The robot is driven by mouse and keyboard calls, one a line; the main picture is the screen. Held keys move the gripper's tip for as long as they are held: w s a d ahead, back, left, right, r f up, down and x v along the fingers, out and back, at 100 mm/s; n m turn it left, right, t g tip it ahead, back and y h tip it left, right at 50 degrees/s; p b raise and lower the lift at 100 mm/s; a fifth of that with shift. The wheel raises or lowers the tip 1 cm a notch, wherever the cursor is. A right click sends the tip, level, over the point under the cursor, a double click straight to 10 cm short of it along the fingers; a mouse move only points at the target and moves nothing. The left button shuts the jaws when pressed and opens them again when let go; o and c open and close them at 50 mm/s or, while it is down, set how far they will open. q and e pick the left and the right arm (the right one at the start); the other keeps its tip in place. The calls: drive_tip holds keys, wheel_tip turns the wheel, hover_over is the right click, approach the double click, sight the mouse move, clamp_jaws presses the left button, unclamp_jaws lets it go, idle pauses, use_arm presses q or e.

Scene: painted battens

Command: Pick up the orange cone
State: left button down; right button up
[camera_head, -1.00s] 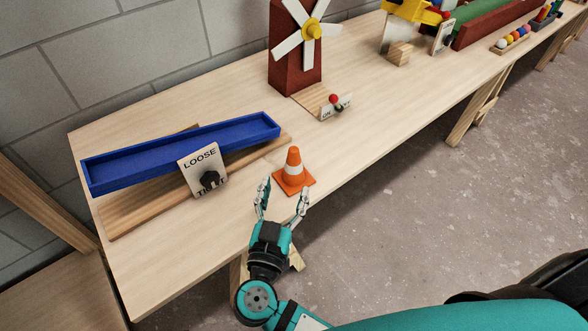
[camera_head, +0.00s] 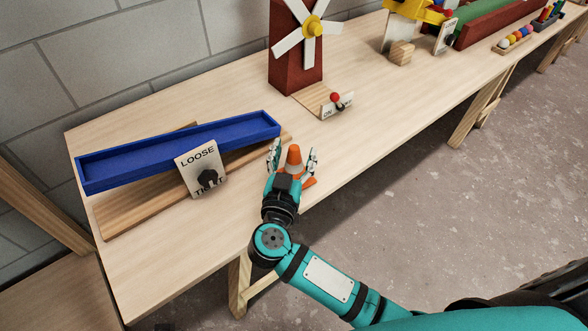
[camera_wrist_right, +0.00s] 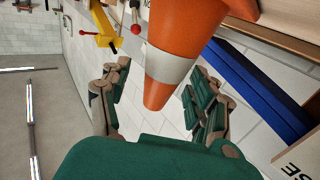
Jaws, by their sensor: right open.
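The orange cone (camera_head: 293,158) with a white band stands upright on the wooden table near its front edge. My right gripper (camera_head: 295,152) is open, with one finger on each side of the cone; its base is partly hidden behind the hand. In the right wrist view the cone (camera_wrist_right: 184,38) comes down from the top between the two open fingers of the gripper (camera_wrist_right: 158,92), with space visible on the left side. I cannot tell whether the right-hand finger touches it. My left gripper is not in view.
A blue trough (camera_head: 180,152) with a "LOOSE" sign (camera_head: 201,168) stands left of the cone. A red windmill (camera_head: 296,55) and a small switch sign (camera_head: 337,106) stand behind. The table (camera_head: 400,105) is clear to the cone's right.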

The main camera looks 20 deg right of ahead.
clamp_jaws()
idle(0.5)
